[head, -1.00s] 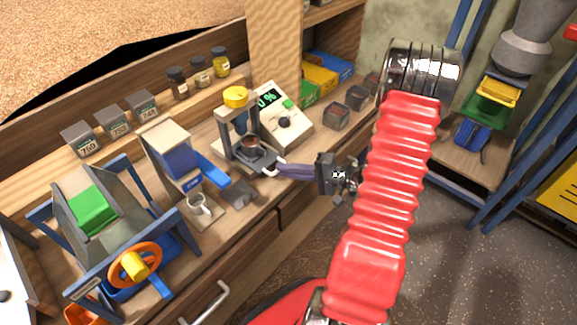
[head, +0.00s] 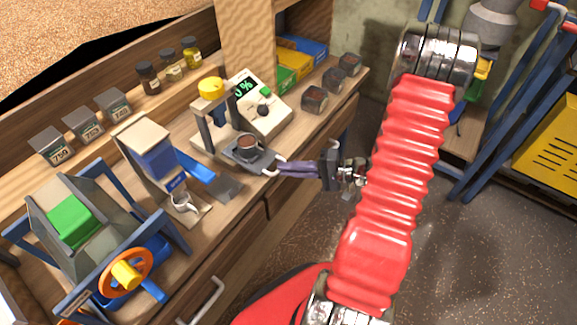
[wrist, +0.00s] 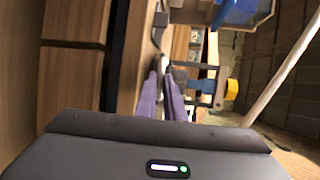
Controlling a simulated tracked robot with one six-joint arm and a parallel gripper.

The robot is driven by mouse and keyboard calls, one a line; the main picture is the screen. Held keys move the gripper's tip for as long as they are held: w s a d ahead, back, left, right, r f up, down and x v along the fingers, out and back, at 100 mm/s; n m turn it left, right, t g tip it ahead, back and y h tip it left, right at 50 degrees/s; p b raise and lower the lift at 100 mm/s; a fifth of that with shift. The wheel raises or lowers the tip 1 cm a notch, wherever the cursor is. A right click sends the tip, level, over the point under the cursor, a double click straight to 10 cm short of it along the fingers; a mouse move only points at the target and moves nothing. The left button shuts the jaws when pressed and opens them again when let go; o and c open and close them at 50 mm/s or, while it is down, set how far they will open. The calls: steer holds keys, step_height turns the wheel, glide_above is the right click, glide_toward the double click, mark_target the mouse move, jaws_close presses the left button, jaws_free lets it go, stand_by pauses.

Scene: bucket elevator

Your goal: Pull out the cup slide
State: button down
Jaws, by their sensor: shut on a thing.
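The cup slide (head: 262,160) is a dark grey plate with a pale handle, and it sticks out from the small press with the yellow knob (head: 211,88). A dark cup with brown contents (head: 247,142) sits on the slide, outside the press posts. My gripper (head: 281,168), with purple fingers, is shut on the slide's handle at the bench's front side. In the wrist view my fingers (wrist: 163,92) reach forward to the pale handle (wrist: 165,66). The exact grip between the fingertips is partly hidden.
A meter with a green display (head: 259,105) stands behind the slide. A blue-and-white dispenser (head: 150,150) with a metal cup (head: 184,202) is to the left. Several dark sample blocks (head: 314,98) lie at right. Open floor (head: 430,250) is on the right.

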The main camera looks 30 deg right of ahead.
steer(key=shift+a+f, duration=0.15)
steer(key=shift+f, duration=0.05)
steer(key=c, duration=1.8)
jaws_free()
steer(key=shift+r, duration=0.1)
steer(key=shift+c, duration=0.2)
steer(key=v, duration=1.4)
steer(key=shift+w, duration=0.1)
